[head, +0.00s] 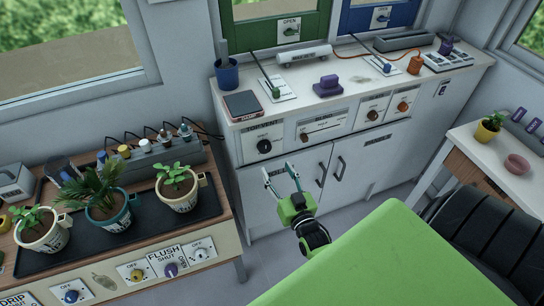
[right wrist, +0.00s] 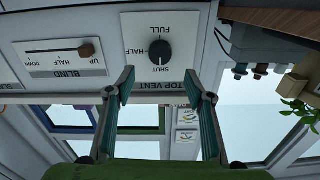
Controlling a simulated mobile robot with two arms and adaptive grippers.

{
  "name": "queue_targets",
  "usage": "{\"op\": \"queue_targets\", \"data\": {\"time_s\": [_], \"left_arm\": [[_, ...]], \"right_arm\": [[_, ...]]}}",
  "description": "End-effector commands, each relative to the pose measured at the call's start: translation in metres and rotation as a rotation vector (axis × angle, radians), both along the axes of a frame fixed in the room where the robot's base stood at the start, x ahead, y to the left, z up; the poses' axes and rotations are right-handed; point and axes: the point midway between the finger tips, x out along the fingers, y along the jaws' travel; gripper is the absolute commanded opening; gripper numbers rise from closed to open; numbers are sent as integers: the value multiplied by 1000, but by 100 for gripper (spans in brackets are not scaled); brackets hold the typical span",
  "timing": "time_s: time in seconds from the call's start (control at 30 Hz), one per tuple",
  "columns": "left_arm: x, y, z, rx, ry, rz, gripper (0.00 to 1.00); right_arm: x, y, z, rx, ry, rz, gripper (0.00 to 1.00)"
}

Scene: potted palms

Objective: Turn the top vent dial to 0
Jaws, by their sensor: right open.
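The top vent dial (head: 264,147) is a round black knob on a white plate on the cabinet front, under the counter's left end. In the right wrist view the dial (right wrist: 159,52) appears upside down, with FULL, HALF and SHUT marked around it and TOP VENT printed on the plate; I see no 0. I cannot make out clearly where its pointer stands. My right gripper (head: 278,170) is open and empty, below and in front of the dial. In the right wrist view its fingers (right wrist: 160,82) are spread on either side of the dial, apart from it. My left gripper is not in view.
A blind slider (head: 322,125) and two more knobs (head: 372,115) sit right of the dial. Cabinet doors with handles (head: 338,167) are below. A bench with a plant tray (head: 130,228) stands at left. A green surface (head: 370,260) fills the front.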

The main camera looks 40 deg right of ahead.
Motion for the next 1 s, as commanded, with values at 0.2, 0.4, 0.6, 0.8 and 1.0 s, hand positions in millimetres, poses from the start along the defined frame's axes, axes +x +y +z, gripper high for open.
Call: {"op": "queue_targets", "data": {"time_s": [0.2,0.4,0.6,0.8,1.0], "left_arm": [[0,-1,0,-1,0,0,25],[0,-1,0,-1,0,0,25],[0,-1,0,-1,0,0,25],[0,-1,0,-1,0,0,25],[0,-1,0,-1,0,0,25]], "right_arm": [[-24,6,0,0,0,0,49],[-27,7,0,0,-1,0,49],[-26,7,0,0,0,0,49],[-26,7,0,0,1,0,49],[-34,24,-48,15,116,36,49]]}}
